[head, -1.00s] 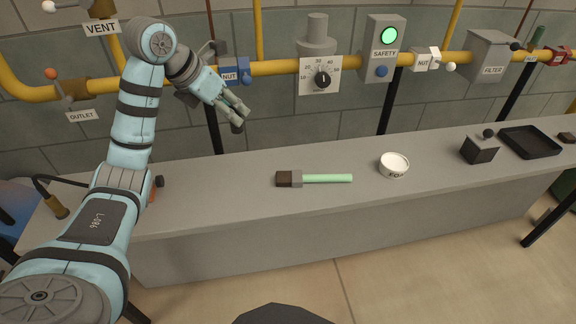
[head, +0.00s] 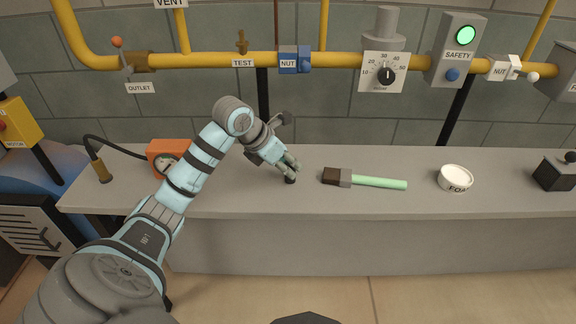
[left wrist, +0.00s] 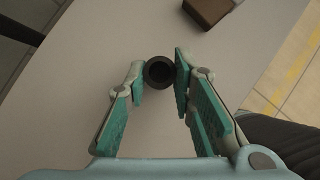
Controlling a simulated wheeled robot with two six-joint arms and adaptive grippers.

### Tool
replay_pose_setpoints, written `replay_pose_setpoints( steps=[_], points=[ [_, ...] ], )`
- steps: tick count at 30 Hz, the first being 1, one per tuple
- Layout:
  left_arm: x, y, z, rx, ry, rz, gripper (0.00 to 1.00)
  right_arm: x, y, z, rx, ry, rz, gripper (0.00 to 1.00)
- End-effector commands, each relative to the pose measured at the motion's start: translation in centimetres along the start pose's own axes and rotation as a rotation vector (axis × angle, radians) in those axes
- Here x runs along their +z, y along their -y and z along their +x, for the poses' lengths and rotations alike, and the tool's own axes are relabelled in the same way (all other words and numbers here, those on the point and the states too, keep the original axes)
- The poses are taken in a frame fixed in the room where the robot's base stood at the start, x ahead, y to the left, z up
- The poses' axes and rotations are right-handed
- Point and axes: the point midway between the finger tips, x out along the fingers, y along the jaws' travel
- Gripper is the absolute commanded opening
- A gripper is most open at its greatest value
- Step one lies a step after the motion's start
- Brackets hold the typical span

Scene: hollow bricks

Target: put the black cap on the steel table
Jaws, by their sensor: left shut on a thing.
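The small round black cap (head: 290,180) is at the fingertips of my left gripper (head: 289,170), just at or above the top of the grey steel table (head: 410,162). I cannot tell whether it touches the table. In the left wrist view the cap (left wrist: 159,72) shows as a dark ring between the two fingertips, and the gripper (left wrist: 160,78) is shut on it. The fingers point down to the table (left wrist: 90,60). My right gripper is not in view.
A brush with a green handle (head: 378,183) lies just right of the gripper. A white tub (head: 455,178) stands farther right. An orange gauge box (head: 165,155) is behind my left arm. A yellow pipe (head: 215,61) with valves runs along the wall.

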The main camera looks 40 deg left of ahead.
Motion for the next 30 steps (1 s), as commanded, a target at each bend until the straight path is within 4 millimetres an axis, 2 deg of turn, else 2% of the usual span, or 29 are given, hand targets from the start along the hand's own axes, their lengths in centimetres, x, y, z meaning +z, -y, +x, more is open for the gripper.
replay_pose_setpoints(
  steps=[5, 6, 9, 20, 23, 30],
  points=[
    [-0.2, 0.0, 0.3, 0.000, -0.001, 0.000, 0.00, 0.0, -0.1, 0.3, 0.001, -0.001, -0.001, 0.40],
    [-0.2, 0.0, 0.3, 0.000, -0.001, 0.000, 0.28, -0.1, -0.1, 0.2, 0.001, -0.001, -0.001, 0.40],
    [-0.2, 0.0, 0.2, 0.000, -0.001, 0.000, 0.43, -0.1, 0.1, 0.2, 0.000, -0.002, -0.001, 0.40],
    [0.2, 0.0, -0.3, 0.000, 0.000, 0.000, 0.43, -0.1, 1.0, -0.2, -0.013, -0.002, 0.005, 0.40],
    [0.2, -0.1, -1.6, 0.004, 0.001, 0.002, 0.43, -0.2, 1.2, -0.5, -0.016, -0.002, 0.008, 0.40],
    [0.1, -0.2, -8.0, 0.008, -0.001, 0.003, 0.43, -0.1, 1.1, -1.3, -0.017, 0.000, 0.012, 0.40]
  ],
)
